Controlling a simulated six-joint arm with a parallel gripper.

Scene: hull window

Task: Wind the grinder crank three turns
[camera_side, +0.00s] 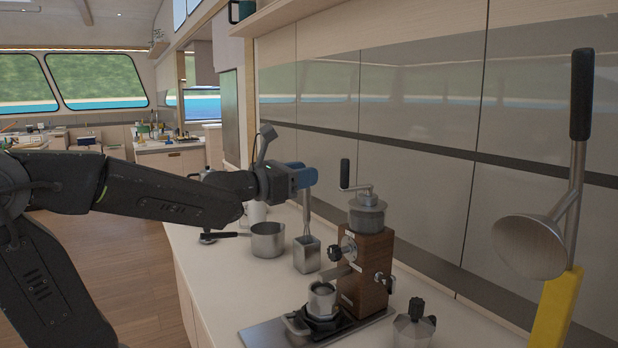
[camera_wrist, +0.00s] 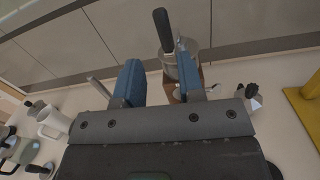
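The grinder (camera_side: 365,262) has a dark wooden body and a metal hopper on top, and it stands upright on the counter. Its crank (camera_side: 360,188) is a metal arm on the hopper, with a black upright handle (camera_side: 345,173) at the left end. In the wrist view the black handle (camera_wrist: 162,30) shows ahead, between the lines of the fingers. My gripper (camera_side: 306,177) is at about the handle's height, to its left, with a gap between. In the wrist view my gripper's blue fingers (camera_wrist: 160,80) are apart with nothing between them. Part of the grinder body is hidden behind the right finger.
A metal cup (camera_side: 321,299) stands before the grinder on a dark tray (camera_side: 262,336). A square metal container (camera_side: 306,256) and a saucepan (camera_side: 268,240) stand to its left. A moka pot (camera_side: 414,326) is at front right. A yellow-based stand (camera_side: 556,312) rises at right.

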